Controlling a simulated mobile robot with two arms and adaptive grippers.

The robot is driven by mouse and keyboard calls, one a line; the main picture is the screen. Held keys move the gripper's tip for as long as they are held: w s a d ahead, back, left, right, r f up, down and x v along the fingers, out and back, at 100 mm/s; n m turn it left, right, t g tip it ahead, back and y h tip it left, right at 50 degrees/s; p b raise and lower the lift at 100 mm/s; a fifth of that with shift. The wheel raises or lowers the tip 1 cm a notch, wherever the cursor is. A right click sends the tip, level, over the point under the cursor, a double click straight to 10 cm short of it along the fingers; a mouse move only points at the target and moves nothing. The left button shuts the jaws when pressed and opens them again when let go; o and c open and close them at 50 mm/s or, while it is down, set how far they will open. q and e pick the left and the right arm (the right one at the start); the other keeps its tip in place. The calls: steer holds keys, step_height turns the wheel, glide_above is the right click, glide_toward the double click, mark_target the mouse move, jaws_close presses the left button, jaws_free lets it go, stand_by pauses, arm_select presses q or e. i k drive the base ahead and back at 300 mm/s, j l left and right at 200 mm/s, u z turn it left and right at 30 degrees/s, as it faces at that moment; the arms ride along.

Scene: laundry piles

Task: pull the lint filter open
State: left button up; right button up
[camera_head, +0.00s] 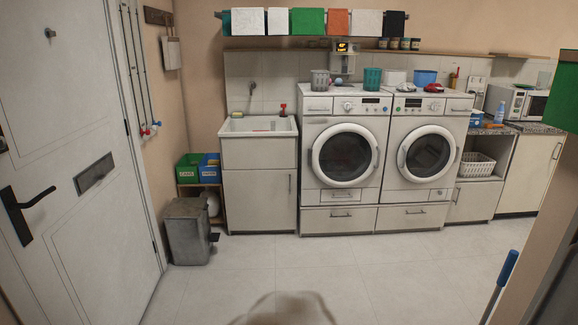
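Two white front-loading machines stand side by side against the back wall, the left machine (309,150) and the right machine (393,185). Both round doors are shut. The left machine has a small closed panel (337,196) low under its door and a closed drawer front (320,104) at its top left. The right machine has a similar closed drawer front (460,105) at its top right. I cannot tell from this distance which of these is the lint filter. Neither of my grippers is in view.
The tiled floor (370,265) before the machines is clear. A grey bin (187,235) stands at the left, near a white door (80,130). A sink cabinet (258,195) adjoins the left machine. A blue-handled pole (507,268) and a wall edge (550,240) are at the right.

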mark_target(341, 194)
steer(key=i+l+u, duration=0.15)
steer(key=i, duration=1.65)
